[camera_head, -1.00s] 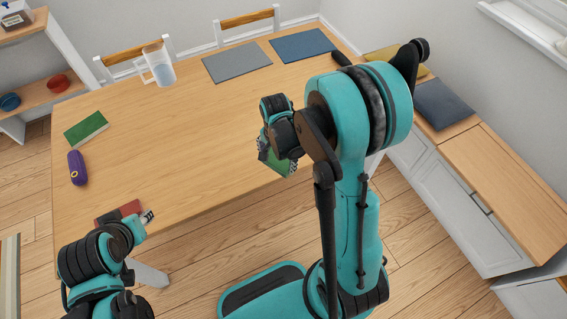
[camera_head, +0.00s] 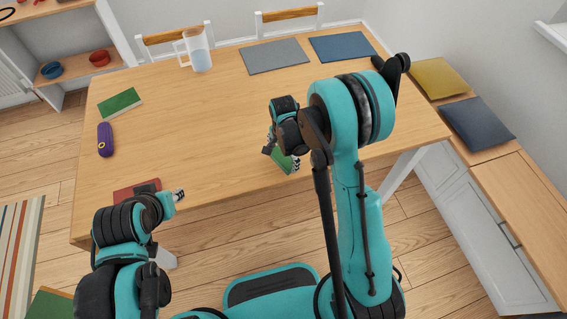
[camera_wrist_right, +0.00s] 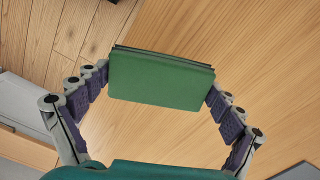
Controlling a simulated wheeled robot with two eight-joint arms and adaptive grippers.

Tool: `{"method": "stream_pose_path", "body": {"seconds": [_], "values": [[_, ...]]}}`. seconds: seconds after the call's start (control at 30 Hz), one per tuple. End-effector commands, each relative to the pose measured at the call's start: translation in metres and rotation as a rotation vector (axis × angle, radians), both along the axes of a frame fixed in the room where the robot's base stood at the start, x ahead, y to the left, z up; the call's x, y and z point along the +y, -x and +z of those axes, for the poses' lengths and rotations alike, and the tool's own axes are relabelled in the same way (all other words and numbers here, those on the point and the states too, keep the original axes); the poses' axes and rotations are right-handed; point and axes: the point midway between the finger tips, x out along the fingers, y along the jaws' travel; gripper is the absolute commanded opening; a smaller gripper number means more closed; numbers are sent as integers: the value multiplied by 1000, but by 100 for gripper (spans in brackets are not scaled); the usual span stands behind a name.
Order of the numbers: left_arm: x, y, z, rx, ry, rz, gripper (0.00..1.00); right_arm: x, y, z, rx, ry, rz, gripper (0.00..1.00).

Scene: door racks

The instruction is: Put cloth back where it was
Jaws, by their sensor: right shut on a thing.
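My right gripper (camera_head: 285,155) is over the near part of the wooden table, to the right of its middle. It is shut on a green rectangular thing (camera_head: 286,163). In the right wrist view the green thing (camera_wrist_right: 160,80) is flat-sided with a dark far edge, gripped by its two ends between the fingers. I cannot tell for sure that it is the cloth. My left gripper (camera_head: 178,195) is low at the table's near left edge, beside a red and dark flat thing (camera_head: 135,190); its finger opening is too small to tell.
The wooden table (camera_head: 210,130) is clear in the middle. On it are a green book (camera_head: 120,103), a purple case (camera_head: 105,139), a clear pitcher (camera_head: 197,50), a grey mat (camera_head: 274,56) and a blue mat (camera_head: 341,47). Yellow (camera_head: 437,78) and dark (camera_head: 476,122) cushions lie on the right bench.

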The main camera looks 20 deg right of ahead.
Motion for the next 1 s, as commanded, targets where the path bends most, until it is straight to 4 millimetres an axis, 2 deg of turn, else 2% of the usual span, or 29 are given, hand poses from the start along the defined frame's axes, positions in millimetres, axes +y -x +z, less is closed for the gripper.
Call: {"method": "stream_pose_path", "body": {"seconds": [0.1, 0.2, 0.57, 0.6, 1.0], "values": [[0, 0, -11, 0, 0, 0, 33, 0, 0, -23, 0, 0, 0, 62], [0, 0, -14, 0, 0, 0, 33, 0, 0, -33, 0, 0, 0, 62], [0, 0, -17, 0, 0, 0, 33, 0, 1, -36, 0, 0, 1, 62], [0, 0, -17, 0, 0, 0, 33, 0, 1, -35, 0, 0, 1, 99], [0, 0, -13, 0, 0, 0, 33, 0, 1, -32, 0, 0, 1, 100]]}}
